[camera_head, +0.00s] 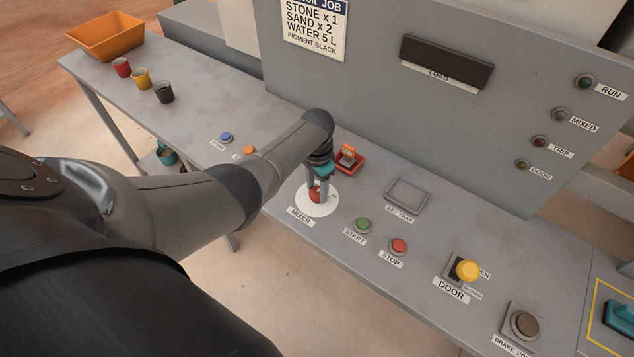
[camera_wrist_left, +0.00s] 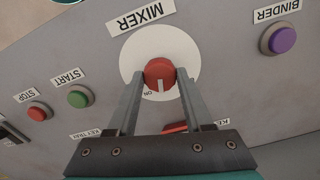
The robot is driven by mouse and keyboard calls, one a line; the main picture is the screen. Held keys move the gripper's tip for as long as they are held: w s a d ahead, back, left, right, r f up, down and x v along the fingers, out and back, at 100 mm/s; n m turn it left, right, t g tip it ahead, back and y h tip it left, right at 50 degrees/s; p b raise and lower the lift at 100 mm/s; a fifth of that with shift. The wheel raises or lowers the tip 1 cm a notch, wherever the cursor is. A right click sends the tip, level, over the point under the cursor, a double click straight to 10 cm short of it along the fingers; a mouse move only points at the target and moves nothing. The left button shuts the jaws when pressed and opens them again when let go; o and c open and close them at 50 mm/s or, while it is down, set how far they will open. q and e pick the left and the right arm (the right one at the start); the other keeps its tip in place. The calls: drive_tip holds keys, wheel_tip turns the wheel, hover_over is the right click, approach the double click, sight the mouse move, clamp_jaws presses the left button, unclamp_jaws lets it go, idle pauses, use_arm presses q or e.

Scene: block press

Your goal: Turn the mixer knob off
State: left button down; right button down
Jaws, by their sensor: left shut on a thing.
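The mixer knob (camera_head: 315,194) is a red round knob on a white disc (camera_head: 318,208) beside the MIXER label. In the left wrist view the red knob (camera_wrist_left: 160,74) shows a pale pointer line that points toward the ON mark on the disc. My left gripper (camera_head: 317,192) reaches down over the knob in the head view. In the left wrist view its two fingers (camera_wrist_left: 159,82) stand on either side of the knob, shut on it. My right gripper is not in view.
Green START (camera_head: 362,225) and red STOP (camera_head: 398,246) buttons sit right of the disc. An empty key tray (camera_head: 407,194) and yellow door knob (camera_head: 467,270) are farther right.

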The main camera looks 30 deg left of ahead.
use_arm(q)
drive_tip(key=n+p, duration=0.1)
drive_tip(key=n, duration=0.4)
drive_tip(key=shift+n+p, duration=0.3)
drive_tip(key=shift+p, duration=0.1)
drive_tip(key=n, duration=0.3)
drive_tip(key=shift+p, duration=0.3)
drive_tip(key=shift+n, duration=1.6)
drive_tip(key=shift+c, duration=1.5)
unclamp_jaws()
